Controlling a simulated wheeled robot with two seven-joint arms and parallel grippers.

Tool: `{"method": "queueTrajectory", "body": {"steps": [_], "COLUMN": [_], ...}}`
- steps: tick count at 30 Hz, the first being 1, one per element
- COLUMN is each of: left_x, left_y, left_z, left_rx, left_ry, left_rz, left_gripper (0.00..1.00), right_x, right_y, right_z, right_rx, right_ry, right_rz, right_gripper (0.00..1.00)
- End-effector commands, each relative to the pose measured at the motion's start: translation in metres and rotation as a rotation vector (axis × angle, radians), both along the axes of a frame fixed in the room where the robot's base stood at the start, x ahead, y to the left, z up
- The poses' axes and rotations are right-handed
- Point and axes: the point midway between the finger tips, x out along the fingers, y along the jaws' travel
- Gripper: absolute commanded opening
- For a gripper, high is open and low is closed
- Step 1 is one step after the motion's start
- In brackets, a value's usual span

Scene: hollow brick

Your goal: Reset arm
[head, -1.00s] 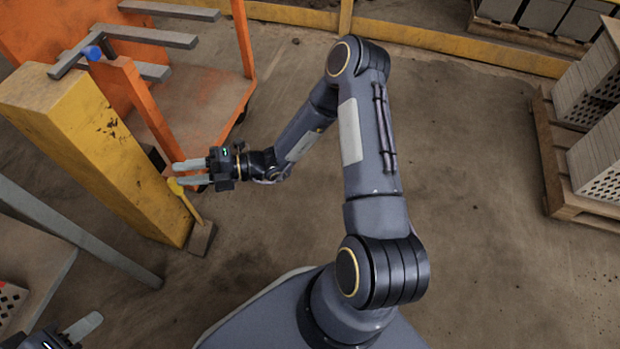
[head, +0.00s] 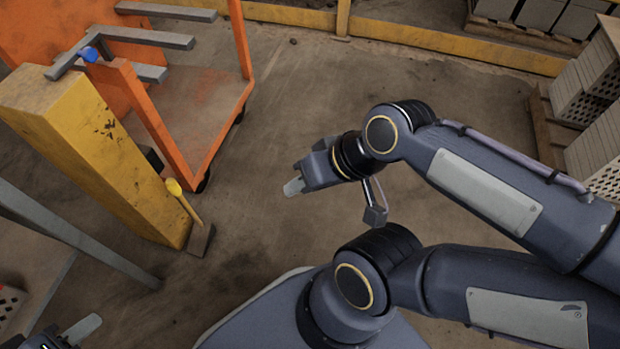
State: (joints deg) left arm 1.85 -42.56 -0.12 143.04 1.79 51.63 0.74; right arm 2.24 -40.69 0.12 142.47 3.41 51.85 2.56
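My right gripper (head: 294,187) is in the middle of the head view, at the end of my folded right arm. It points left over bare floor, and its fingers overlap from this angle, so its opening cannot be judged. No object shows at its fingertips. My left gripper (head: 85,328) shows only partly at the bottom left edge. One pale finger is visible and the rest is cut off, so its opening cannot be told.
A yellow post (head: 95,160) and an orange cart (head: 165,135) with grey bars stand at the left. A yellow-handled tool (head: 184,198) leans by the post's foot. Bricks on a pallet (head: 547,130) stand at the right. A yellow rail (head: 450,47) crosses the back. The floor between is clear.

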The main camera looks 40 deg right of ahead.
Motion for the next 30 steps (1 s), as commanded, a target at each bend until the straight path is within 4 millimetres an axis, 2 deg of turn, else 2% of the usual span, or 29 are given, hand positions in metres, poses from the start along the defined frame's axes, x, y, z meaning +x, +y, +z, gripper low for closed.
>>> {"method": "queueTrajectory", "body": {"steps": [11, 14, 16, 20, 30], "left_x": [0.0, 0.0, 0.0, 0.0, 0.0], "left_y": [0.0, 0.0, 0.0, 0.0, 0.0], "left_z": [0.001, 0.008, 0.02, 0.057, 0.199], "left_rx": [0.0, 0.0, 0.0, 0.0, 0.0], "left_ry": [0.0, 0.0, 0.0, 0.0, -0.001], "left_rz": [0.0, 0.0, 0.0, 0.0, 0.0], "left_gripper": [0.36, 0.36, 0.36, 0.36, 0.36], "right_x": [-0.002, -0.002, -0.002, -0.002, -0.002], "right_y": [-0.005, -0.004, -0.004, -0.004, -0.004], "right_z": [0.001, 0.009, 0.02, 0.057, 0.2], "right_rx": [-0.043, -0.043, -0.042, -0.041, -0.041], "right_ry": [-0.039, -0.039, -0.038, -0.038, -0.037], "right_rz": [0.027, 0.027, 0.027, 0.026, 0.026], "right_gripper": [0.36, 0.36, 0.36, 0.36, 0.36]}}
